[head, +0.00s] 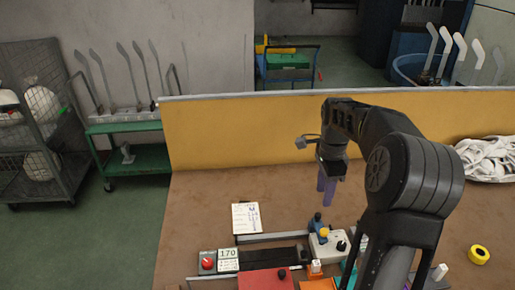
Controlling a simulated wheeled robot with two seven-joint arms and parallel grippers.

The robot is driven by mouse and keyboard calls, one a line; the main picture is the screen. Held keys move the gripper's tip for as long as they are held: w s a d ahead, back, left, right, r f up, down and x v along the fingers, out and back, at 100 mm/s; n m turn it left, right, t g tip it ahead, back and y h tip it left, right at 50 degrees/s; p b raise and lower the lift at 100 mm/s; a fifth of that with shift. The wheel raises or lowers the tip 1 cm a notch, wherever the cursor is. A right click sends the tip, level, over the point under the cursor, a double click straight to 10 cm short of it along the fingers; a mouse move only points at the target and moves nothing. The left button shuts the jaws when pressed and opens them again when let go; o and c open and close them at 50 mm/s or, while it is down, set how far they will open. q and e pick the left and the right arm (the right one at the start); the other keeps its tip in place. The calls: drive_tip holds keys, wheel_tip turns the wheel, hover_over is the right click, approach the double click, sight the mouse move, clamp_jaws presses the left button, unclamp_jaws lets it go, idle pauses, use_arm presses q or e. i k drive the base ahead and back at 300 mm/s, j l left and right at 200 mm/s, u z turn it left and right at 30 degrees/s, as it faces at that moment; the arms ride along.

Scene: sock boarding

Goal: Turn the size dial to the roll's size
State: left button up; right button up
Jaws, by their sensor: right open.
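My right gripper (326,190) hangs over the middle of the brown table with its purple fingers pointing down. It is open, with nothing seen between its fingers, and is above and apart from the devices at the front. A grey box (207,256) at the front left carries a round red knob (207,264). Beside it is a white display card (228,259) reading 170. A pale device (327,246) has a blue-and-yellow part and a black knob (341,246). A yellow roll (479,254) lies at the right; no size is readable on it. My left gripper is out of view.
A white sheet (246,218) lies behind a black rail (272,257). A red block (265,280) and small coloured parts crowd the front edge. A yellow panel (230,134) closes the table's back.

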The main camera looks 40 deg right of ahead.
sight(341, 246)
drive_tip(key=k, duration=1.5)
